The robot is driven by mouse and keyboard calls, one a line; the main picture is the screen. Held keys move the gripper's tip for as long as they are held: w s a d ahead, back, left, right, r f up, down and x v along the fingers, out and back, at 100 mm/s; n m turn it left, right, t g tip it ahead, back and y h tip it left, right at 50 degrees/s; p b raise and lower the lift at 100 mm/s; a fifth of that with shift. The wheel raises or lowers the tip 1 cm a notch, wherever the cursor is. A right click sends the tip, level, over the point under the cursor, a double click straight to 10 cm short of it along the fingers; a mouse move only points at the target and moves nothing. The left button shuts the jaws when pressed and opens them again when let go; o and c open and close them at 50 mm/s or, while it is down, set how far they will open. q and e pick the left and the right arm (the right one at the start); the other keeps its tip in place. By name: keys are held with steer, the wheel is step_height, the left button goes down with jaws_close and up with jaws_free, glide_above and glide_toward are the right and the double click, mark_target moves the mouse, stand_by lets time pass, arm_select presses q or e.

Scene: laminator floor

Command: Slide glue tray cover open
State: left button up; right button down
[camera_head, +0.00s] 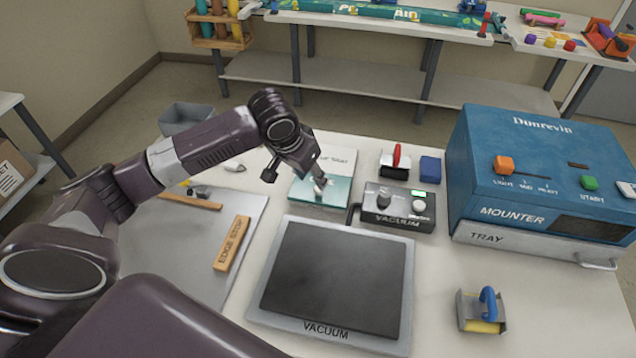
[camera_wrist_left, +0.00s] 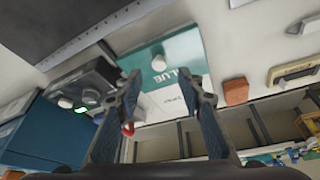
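The glue tray (camera_head: 340,158) sits on the table behind the vacuum plate, with its white lettered part at the back. Its teal cover (camera_head: 333,194) lies over the front part and has a white knob. In the left wrist view the teal cover (camera_wrist_left: 185,52) and white knob (camera_wrist_left: 158,63) show, with the white lettered part (camera_wrist_left: 165,102) beside the cover. My left gripper (camera_head: 318,182) is over the tray close to the knob. In the wrist view its fingers (camera_wrist_left: 165,85) are spread with nothing between the tips. Whether they touch the cover is unclear. My right gripper is not in view.
The vacuum box (camera_head: 398,208) stands right of the tray, and the black-topped vacuum plate (camera_head: 335,278) lies in front. A blue mounter (camera_head: 540,170) stands far right. An edge stop (camera_head: 232,243) lies left. A red-handled tool (camera_head: 396,163) stands behind the vacuum box.

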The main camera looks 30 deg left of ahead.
mark_target(317, 189)
arm_select(q)
steer(key=x, duration=0.5)
steer(key=shift+w+f+p, duration=0.1)
steer(key=shift+f+p, duration=0.25)
steer(key=shift+p, duration=0.05)
jaws_close()
steer(key=shift+w, duration=0.1)
